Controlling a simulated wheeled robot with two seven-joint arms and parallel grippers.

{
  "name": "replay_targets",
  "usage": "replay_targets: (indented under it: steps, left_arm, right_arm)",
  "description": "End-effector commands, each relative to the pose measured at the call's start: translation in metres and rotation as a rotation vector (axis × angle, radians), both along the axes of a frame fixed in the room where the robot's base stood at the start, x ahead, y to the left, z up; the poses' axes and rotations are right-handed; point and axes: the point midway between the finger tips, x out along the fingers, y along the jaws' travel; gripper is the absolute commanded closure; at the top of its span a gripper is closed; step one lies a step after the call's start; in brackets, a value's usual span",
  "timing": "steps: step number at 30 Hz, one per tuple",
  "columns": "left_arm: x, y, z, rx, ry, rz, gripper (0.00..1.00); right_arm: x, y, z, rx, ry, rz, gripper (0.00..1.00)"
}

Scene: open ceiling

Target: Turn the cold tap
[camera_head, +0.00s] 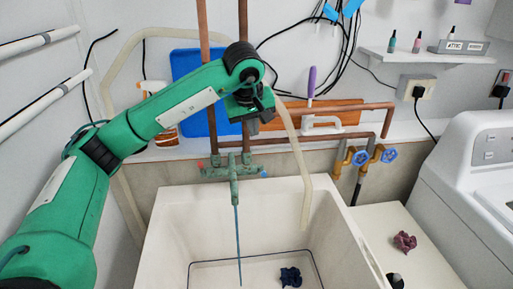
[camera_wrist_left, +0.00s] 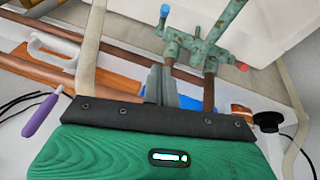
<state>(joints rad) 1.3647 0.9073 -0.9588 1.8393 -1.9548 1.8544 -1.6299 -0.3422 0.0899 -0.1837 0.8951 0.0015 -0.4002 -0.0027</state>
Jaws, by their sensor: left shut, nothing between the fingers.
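The tap (camera_head: 234,172) is a weathered green fitting on copper pipes above the white sink (camera_head: 176,225). Its cold handle (camera_head: 263,174) is a small bluish piece at the right end; in the left wrist view it is the blue knob (camera_wrist_left: 164,11). A red handle (camera_head: 201,164) is at the left end. My left gripper (camera_head: 257,113) is above the tap, in front of the pipes, apart from the cold handle. In the left wrist view its fingers (camera_wrist_left: 160,84) are together and empty. My right gripper is not in view.
Two blue valve wheels (camera_head: 375,156) are on brass fittings right of the sink. A beige hose (camera_head: 297,150) hangs near my gripper. A blue board (camera_head: 190,65), orange board (camera_head: 340,109) and spray bottle (camera_head: 166,133) stand behind. A white machine (camera_head: 460,160) is at right.

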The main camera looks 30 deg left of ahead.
Motion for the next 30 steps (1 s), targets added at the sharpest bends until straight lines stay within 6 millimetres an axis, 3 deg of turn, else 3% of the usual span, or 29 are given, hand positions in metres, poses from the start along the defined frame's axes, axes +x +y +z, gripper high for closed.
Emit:
replay_targets:
  steps: [5,17,21,30]
  left_arm:
    - [0.005,0.002,-0.014,0.001,0.004,0.001,1.00]
    - [0.035,0.010,-0.090,-0.001,0.005,0.000,1.00]
    - [0.031,0.002,-0.110,0.000,0.003,-0.003,1.00]
    - [0.028,-0.006,-0.128,0.000,0.000,0.000,1.00]
  right_arm:
    - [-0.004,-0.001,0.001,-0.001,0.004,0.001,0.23]
    - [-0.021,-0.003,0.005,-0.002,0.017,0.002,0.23]
    - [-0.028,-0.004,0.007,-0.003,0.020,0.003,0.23]
    - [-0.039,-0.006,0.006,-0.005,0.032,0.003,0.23]
